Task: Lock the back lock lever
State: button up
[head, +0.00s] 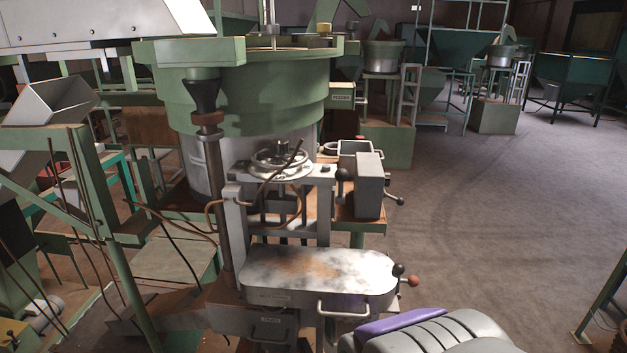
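Several ball-ended levers show on the green machine. At the right end of the silver, rust-stained housing (320,273) are a lever with a black knob (398,270) and a lever with a red-brown knob (413,281). Farther back, a black-knobbed lever (344,174) stands at the left of a grey box (369,186), and a dark handle (396,200) sticks out at its right. No label tells which is the back lock lever, and whether any is locked cannot be told. My gripper's fingers are not seen; nothing is seen touching the levers.
A green drum (250,95) and a handwheel (282,160) stand above the housing. A handle (342,311) sticks out at its front. Green frames and thin rods (75,190) crowd the left. The grey floor (470,200) at the right is open. Other hoppers (572,80) stand behind.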

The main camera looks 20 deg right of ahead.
aim_at(341, 175)
jog(key=k+j+z, duration=0.5)
jog(key=j+z, duration=0.25)
jog(key=j, duration=0.1)
